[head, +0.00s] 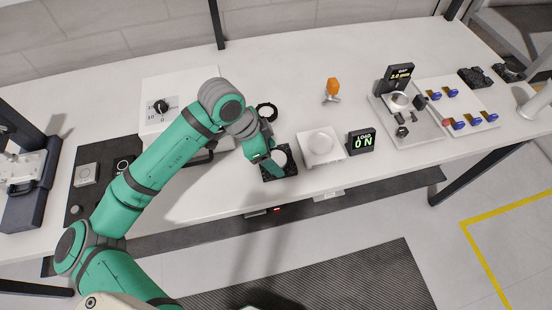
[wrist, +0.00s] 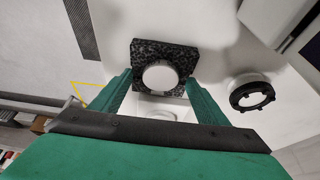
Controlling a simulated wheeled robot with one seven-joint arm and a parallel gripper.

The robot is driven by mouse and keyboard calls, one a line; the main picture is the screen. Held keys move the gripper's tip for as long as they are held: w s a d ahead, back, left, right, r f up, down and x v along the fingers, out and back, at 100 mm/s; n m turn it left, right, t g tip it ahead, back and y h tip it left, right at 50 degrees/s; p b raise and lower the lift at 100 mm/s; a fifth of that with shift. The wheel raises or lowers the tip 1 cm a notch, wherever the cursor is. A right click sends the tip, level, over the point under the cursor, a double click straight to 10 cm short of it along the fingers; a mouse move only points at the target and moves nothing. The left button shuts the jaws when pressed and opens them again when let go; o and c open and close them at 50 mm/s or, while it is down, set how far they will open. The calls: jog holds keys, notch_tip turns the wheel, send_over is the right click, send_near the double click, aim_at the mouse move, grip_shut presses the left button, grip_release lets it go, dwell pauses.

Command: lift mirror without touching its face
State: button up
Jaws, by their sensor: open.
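The mirror (wrist: 160,76) is a pale round disc on a black speckled block (wrist: 142,52). In the head view the mirror (head: 280,157) shows partly beside my gripper (head: 275,161), on the speckled block (head: 285,172). In the wrist view my gripper (wrist: 159,80) is open, with one green finger left of the disc and one right. Gaps show between the fingertips and the disc's rim. I cannot tell how high the fingertips are above the block. Nothing is held.
A white pad with a round top (head: 320,145) and a load display reading 0 N (head: 361,141) stand just right of the block. A black ring (head: 266,112) lies behind; it also shows in the wrist view (wrist: 250,93). An orange-topped item (head: 332,88) stands further back.

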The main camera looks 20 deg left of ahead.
jog(key=shift+w+f, duration=0.1)
jog(key=shift+f, duration=0.15)
jog(key=c, duration=1.2)
jog(key=shift+w+r, duration=0.1)
jog(key=shift+w, duration=0.05)
